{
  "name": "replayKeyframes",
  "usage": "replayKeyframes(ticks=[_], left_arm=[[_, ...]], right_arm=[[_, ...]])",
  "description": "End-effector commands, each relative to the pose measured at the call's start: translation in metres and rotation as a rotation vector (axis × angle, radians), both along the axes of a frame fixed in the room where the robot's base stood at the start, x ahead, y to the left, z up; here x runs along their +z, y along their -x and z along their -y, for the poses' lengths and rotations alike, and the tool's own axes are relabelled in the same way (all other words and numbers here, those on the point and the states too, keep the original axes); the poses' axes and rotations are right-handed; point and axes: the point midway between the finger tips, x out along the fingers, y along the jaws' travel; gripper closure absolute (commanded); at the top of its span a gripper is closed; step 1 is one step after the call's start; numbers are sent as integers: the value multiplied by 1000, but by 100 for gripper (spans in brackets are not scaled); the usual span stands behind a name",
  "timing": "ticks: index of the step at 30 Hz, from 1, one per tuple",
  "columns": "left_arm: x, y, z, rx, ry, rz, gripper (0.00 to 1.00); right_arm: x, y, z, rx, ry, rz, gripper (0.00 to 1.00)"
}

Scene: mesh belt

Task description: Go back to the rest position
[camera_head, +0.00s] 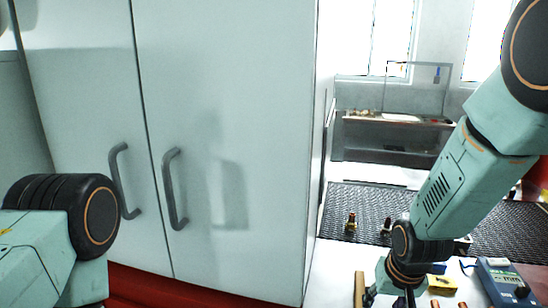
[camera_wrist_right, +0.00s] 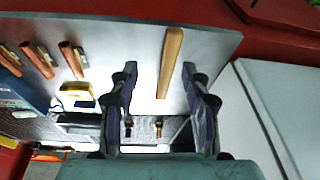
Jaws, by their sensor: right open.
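My right arm comes in from the right in the head view and reaches down to the white worktop. Its gripper is mostly cut off at the bottom edge there. In the right wrist view my right gripper (camera_wrist_right: 160,70) is open, its two dark fingers apart with nothing held between them. A wooden bar (camera_wrist_right: 171,62) lies on the worktop and appears in the gap between the fingers, beyond them. The bar also shows in the head view (camera_head: 359,289). My left arm shows only as a link at lower left; its gripper is out of view.
Pale cabinet doors (camera_head: 225,130) fill the left and centre. The dark mesh belt (camera_head: 345,200) carries small items (camera_head: 351,222) behind the worktop (camera_head: 330,275). A yellow block (camera_head: 441,285) and a blue device (camera_head: 507,284) stand at right.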

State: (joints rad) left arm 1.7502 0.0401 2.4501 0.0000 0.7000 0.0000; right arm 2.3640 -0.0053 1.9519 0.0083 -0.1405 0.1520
Motion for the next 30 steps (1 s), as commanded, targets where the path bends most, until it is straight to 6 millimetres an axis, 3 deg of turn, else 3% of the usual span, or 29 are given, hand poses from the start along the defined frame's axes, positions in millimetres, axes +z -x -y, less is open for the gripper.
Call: replayKeyframes(ticks=[5, 9, 15, 24, 30], left_arm=[[-30, 0, 0, 0, 0, 0, 52], [-61, 0, 0, 0, 0, 0, 52], [-103, 0, 0, 0, 0, 0, 52], [-164, 0, 0, 0, 0, 0, 52], [-196, 0, 0, 0, 0, 0, 52]], right_arm=[[-66, 25, 2, 45, 12, 61, 52], [-132, 62, 3, 78, 22, 80, 52], [-213, 126, 4, 110, 30, 53, 52], [-314, 234, 4, 122, 22, -89, 52], [-362, 295, 4, 118, 10, -223, 52]])
